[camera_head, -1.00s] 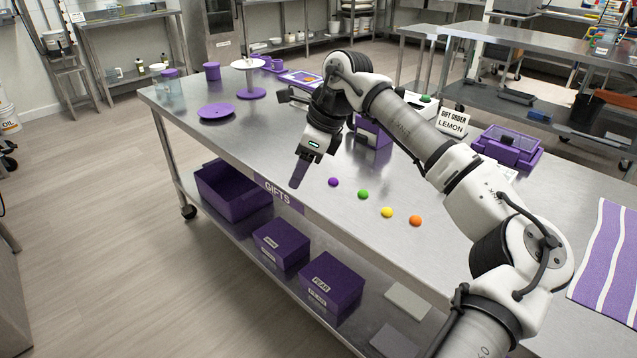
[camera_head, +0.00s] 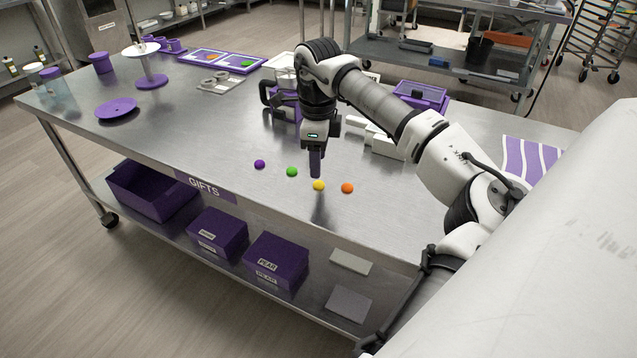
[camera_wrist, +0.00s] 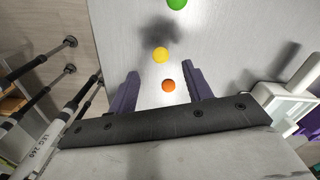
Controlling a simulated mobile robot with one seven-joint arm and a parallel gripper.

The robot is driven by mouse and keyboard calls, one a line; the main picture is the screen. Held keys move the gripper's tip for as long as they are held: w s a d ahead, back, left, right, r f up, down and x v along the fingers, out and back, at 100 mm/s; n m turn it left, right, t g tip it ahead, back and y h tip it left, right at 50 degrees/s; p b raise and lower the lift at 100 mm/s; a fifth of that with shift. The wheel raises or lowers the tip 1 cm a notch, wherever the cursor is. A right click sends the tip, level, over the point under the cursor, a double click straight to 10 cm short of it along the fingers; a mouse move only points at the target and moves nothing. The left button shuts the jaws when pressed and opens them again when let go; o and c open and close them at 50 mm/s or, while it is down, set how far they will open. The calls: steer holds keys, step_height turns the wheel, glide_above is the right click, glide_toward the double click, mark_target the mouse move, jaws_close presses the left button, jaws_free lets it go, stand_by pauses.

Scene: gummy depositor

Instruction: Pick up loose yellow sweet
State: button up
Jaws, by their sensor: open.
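The yellow sweet (camera_head: 319,185) is a small ball on the steel table near its front edge, between a green sweet (camera_head: 292,172) and an orange sweet (camera_head: 347,188). My gripper (camera_head: 316,172) points down just above and behind the yellow sweet in the head view; the exact gap is hard to tell. In the wrist view my gripper (camera_wrist: 163,80) is open, its two purple fingers apart and nothing held. There the yellow sweet (camera_wrist: 161,55) lies slightly beyond the fingertips, and the orange sweet (camera_wrist: 169,86) shows between the fingers.
A purple sweet (camera_head: 260,164) lies at the left end of the row. A purple plate (camera_head: 117,108) and a cake stand (camera_head: 152,80) are at the table's left. White blocks (camera_head: 385,143) and a purple box (camera_head: 422,95) stand behind my gripper.

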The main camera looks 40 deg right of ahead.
mark_target(318, 182)
step_height(318, 182, down, 5)
steer(key=shift+f+p, duration=0.1)
steer(key=shift+p, duration=0.4)
steer(key=shift+c, duration=0.4)
steer(key=c, duration=1)
